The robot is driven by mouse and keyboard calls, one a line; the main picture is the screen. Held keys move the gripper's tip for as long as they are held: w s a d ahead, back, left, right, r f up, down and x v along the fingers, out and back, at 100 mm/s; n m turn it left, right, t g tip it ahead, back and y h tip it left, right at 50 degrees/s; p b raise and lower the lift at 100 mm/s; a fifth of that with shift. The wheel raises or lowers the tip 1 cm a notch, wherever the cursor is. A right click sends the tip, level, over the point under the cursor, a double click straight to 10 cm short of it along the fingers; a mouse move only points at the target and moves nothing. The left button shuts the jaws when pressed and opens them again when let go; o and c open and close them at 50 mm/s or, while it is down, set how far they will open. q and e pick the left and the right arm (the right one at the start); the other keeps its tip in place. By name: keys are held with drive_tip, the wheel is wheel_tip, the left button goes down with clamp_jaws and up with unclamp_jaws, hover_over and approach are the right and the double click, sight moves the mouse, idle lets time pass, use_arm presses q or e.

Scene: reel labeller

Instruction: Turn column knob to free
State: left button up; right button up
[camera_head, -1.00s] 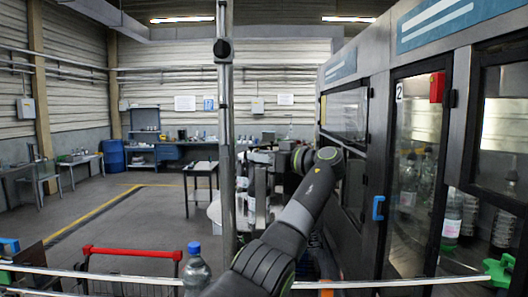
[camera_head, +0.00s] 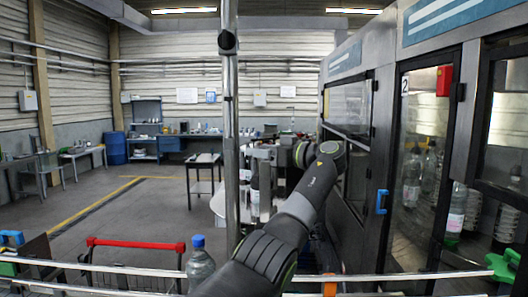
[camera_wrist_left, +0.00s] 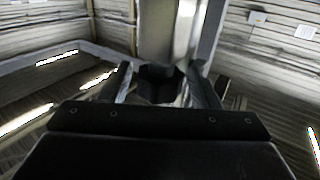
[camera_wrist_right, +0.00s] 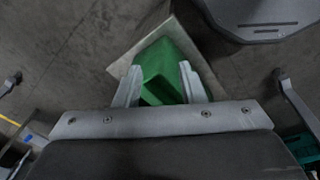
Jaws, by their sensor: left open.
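In the left wrist view a dark blocky knob (camera_wrist_left: 158,84) sits in front of a pale upright column (camera_wrist_left: 165,28). My left gripper (camera_wrist_left: 158,68) is open, with one finger on each side of the knob. I cannot tell whether the fingers touch it. The left fingertips are hard to make out there. My right gripper (camera_wrist_right: 159,75) has its fingers apart over a green block (camera_wrist_right: 165,65) on a grey plate.
A machine cabinet (camera_head: 350,60) with glass doors and a blue handle (camera_head: 381,202) stands along the right, with bottles inside. A blue-capped bottle (camera_head: 200,264) and a red cart handle (camera_head: 135,244) are near the front. Open floor (camera_head: 150,215) lies to the left.

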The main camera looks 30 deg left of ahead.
use_arm(q)
drive_tip(key=d+b, duration=0.2)
drive_tip(key=d, duration=1.5)
drive_tip(key=shift+d, duration=0.2)
